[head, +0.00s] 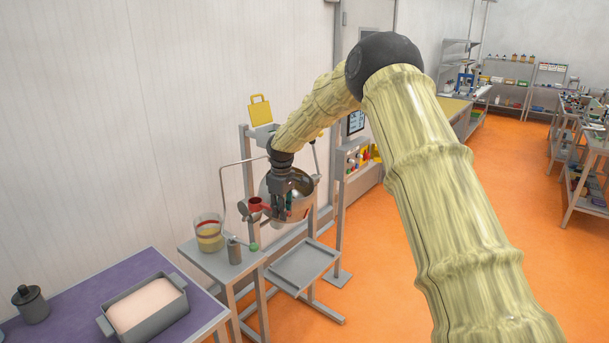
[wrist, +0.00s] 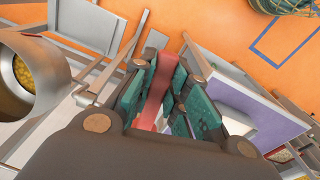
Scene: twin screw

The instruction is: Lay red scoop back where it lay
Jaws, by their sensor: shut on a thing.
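The red scoop (head: 259,204) shows in the head view just left of my gripper (head: 278,214). In the wrist view my gripper (wrist: 160,85) has its green-padded fingers closed on either side of a red strip of the scoop (wrist: 157,95). The scoop is held up in the air, in front of the steel bowl (head: 303,190) and above the small grey side table (head: 222,268). Its far end is partly hidden, and I cannot tell whether it holds anything.
A grey bin (head: 146,309) and a dark jar (head: 31,304) stand on the purple tabletop (head: 85,300). A grey tray stand (head: 304,266) is below the bowl.

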